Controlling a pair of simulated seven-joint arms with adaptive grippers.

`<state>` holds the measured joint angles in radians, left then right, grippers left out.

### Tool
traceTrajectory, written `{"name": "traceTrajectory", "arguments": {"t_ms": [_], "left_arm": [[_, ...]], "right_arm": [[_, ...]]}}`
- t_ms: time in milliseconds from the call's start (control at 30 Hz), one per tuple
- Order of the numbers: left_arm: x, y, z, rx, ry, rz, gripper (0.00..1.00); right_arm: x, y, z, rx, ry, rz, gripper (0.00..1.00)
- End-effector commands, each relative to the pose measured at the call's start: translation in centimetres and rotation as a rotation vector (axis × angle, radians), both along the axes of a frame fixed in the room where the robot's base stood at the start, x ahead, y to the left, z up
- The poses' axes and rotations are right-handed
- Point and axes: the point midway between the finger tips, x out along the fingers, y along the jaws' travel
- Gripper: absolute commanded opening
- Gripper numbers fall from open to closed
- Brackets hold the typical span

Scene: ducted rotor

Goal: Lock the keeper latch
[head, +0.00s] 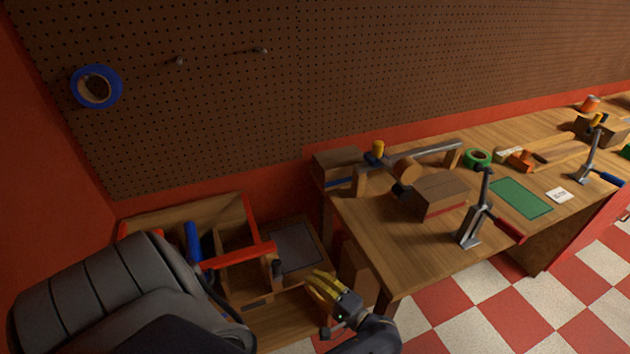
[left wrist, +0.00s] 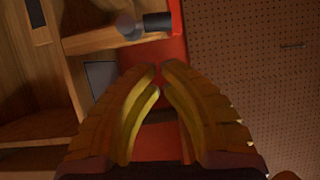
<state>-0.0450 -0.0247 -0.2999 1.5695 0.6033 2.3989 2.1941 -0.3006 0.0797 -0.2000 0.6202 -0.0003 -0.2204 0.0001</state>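I cannot make out for certain which part is the keeper latch. A red bar (head: 240,256) lies across the low wooden frame at the lower left, with a blue handle (head: 193,243) beside it. A dark cylinder with a grey round end (left wrist: 157,23) shows on wood in the left wrist view. My right gripper is not in view.
The workbench (head: 375,230) stands to the right, holding a toggle clamp (head: 478,220), a brown box (head: 440,195), green tape (head: 478,158) and a green mat (head: 520,198). A pegboard (head: 400,60) with blue tape (head: 96,87) backs the area. A grey panel (head: 297,247) lies beyond my gripper.

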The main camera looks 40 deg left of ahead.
Motion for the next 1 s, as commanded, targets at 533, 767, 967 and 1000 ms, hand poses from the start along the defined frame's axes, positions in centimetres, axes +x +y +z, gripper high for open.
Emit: {"name": "traceTrajectory", "arguments": {"t_ms": [533,767,967,1000], "left_arm": [[0.0,7.3,0.3,0.002,-0.001,-0.001,0.00],[0.0,8.3,0.3,0.000,-0.001,-0.001,0.00],[0.0,8.3,0.3,0.000,-0.001,-0.001,0.00],[0.0,8.3,0.3,0.000,-0.001,-0.001,0.00]], "right_arm": [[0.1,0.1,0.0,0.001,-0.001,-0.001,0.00],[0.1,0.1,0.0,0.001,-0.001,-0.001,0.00],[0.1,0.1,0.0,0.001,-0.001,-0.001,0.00],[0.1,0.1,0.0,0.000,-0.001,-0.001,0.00]]}}
